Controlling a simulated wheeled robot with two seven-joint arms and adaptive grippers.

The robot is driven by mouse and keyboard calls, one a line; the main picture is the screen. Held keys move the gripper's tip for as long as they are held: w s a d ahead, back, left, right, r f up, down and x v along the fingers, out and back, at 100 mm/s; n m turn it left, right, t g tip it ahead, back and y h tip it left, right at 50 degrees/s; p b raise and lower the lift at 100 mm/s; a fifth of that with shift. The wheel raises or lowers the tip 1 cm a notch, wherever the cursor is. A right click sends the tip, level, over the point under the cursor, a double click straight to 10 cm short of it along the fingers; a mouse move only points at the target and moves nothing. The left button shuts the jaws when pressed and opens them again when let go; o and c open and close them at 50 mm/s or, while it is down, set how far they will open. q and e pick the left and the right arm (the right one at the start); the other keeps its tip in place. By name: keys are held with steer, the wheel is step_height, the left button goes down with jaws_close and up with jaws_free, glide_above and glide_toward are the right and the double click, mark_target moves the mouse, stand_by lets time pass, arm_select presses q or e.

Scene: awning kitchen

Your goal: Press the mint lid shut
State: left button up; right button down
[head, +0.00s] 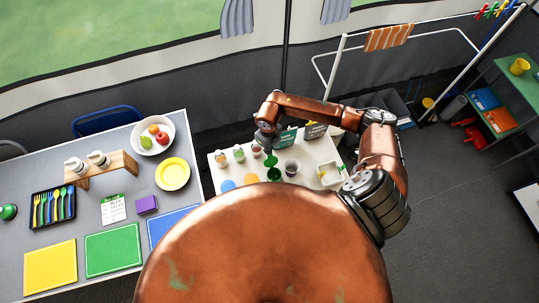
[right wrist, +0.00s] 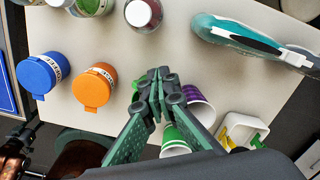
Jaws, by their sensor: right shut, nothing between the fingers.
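My right gripper (head: 271,162) points down over the small white table. In the right wrist view its green fingers (right wrist: 158,82) meet at the tips, with nothing between them. A green container (head: 274,174), probably the mint one, stands just below the fingertips in the head view. In the right wrist view a green and white container (right wrist: 175,146) is partly hidden behind the fingers. I cannot tell whether its lid is open or shut, nor whether the fingers touch it. My left gripper is not in view.
A blue-lidded jar (right wrist: 37,76) and an orange-lidded jar (right wrist: 94,88) stand left of the fingers. A purple and white cup (right wrist: 200,104) is close on the right.

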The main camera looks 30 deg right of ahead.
mark_target(272, 160)
steer(key=s+p, duration=0.1)
steer(key=s, duration=0.1)
steer(key=s+a+p, duration=0.1)
steer(key=s, duration=0.2)
stand_by(0.8)
steer(key=shift+w, duration=0.1)
step_height(272, 160, up, 6)
steer(key=p, duration=0.3)
steer(key=shift+p, duration=0.3)
stand_by(0.4)
stand_by(0.5)
